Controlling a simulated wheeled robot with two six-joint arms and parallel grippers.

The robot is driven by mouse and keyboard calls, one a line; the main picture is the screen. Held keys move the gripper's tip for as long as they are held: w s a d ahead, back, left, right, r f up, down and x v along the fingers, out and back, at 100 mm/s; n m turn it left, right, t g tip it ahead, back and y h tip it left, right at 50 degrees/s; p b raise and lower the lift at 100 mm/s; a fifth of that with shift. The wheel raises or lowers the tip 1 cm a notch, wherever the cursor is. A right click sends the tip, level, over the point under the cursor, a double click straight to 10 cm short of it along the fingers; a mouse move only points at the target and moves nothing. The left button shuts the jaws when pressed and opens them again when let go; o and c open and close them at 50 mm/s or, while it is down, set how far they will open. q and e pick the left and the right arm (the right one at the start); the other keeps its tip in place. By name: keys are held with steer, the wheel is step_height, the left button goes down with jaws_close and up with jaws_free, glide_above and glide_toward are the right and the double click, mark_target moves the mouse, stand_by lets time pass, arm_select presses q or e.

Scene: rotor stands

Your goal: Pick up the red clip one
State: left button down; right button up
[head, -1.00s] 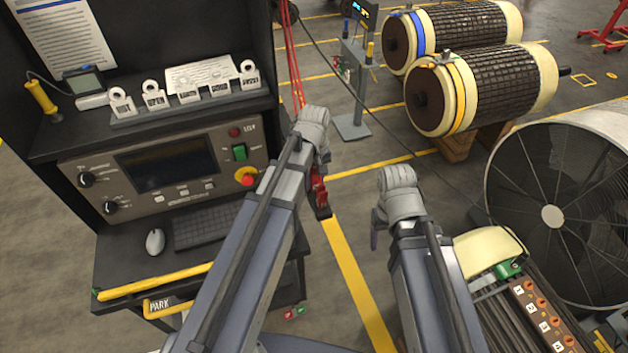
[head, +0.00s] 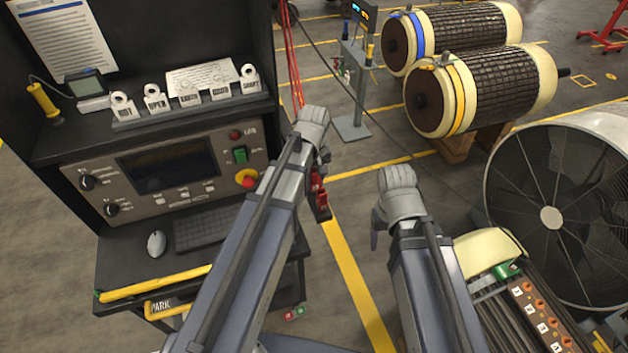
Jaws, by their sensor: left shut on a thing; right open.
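The red clip (head: 319,194) shows just below my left wrist, at the right side of the black console. Its upper part is hidden behind my arm. My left gripper (head: 322,160) is shut at the red clip, with its fingertips mostly hidden by the wrist. My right gripper (head: 377,232) is open and empty, to the right of the red clip and apart from it. Its fingers are largely hidden behind its wrist.
Red cables (head: 291,65) hang beside the console (head: 165,165). A large fan (head: 552,217) and a cable rack (head: 520,300) stand at the right. Rotors (head: 480,90) rest at the back. The floor between my arms has a yellow line (head: 350,275).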

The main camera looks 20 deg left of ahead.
arm_select(q)
step_height(320, 180, up, 9)
steer(key=p, duration=0.8)
